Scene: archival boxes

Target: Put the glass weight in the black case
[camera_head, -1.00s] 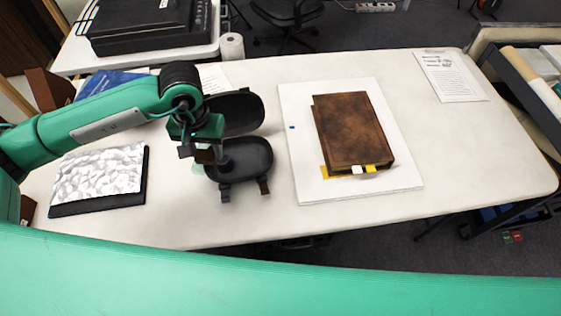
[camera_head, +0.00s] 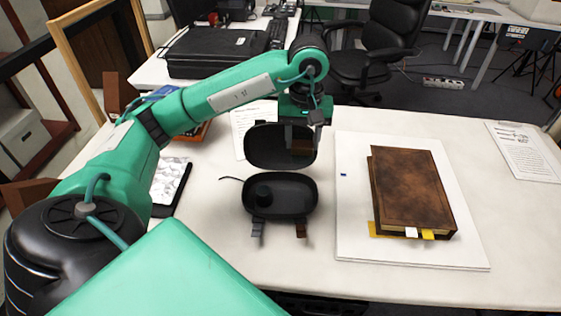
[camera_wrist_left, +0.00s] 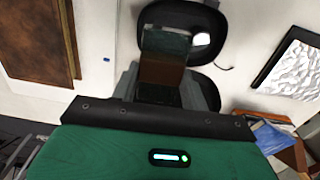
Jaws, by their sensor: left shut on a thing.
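The black case (camera_head: 300,207) lies open on the white table, its lid half (camera_head: 262,150) standing behind the base half. A dark round shape sits in the left part of the base. My left gripper (camera_head: 303,136) is in front of the lid, above and behind the base. It is shut on the glass weight (camera_wrist_left: 164,45), a see-through block that looks grey-green at one end and brown lower down. In the head view only a small brownish part of the weight shows below the fingers. My right gripper is not in view.
A brown book (camera_head: 410,190) lies on a white board (camera_head: 360,250) to the right of the case. A black-edged pad with a white crumpled surface (camera_wrist_left: 296,70) lies to the left. Paper sheets lie behind. The table front is clear.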

